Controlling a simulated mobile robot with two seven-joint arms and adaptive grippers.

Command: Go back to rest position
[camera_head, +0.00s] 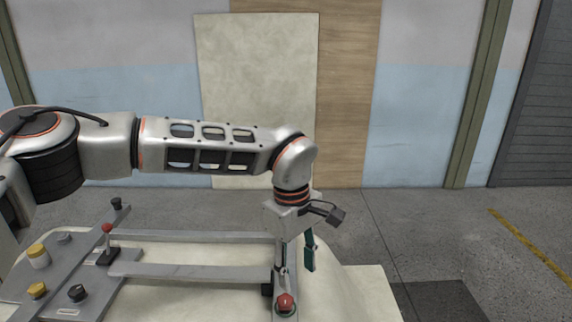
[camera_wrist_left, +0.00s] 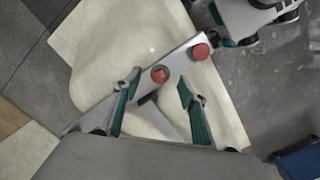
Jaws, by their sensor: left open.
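My left gripper (camera_head: 294,258) points down over the front-right end of the grey metal frame (camera_head: 190,272). Its teal fingers are spread, and in the left wrist view the gripper (camera_wrist_left: 158,88) is open with nothing held between the fingers. A red knob (camera_head: 285,302) on the frame is just below it in the head view. The wrist view shows a red knob (camera_wrist_left: 160,74) between the fingertips and another red knob (camera_wrist_left: 200,51) on the bar. A grey and teal part (camera_wrist_left: 245,20) at the top right may be my right gripper; its jaws cannot be made out.
The pale bathtub shell (camera_head: 365,288) lies under the frame. A red-topped lever (camera_head: 107,230) and yellow knobs (camera_head: 38,255) stand on the frame's left side. A pale panel (camera_head: 256,80) stands at the wall behind.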

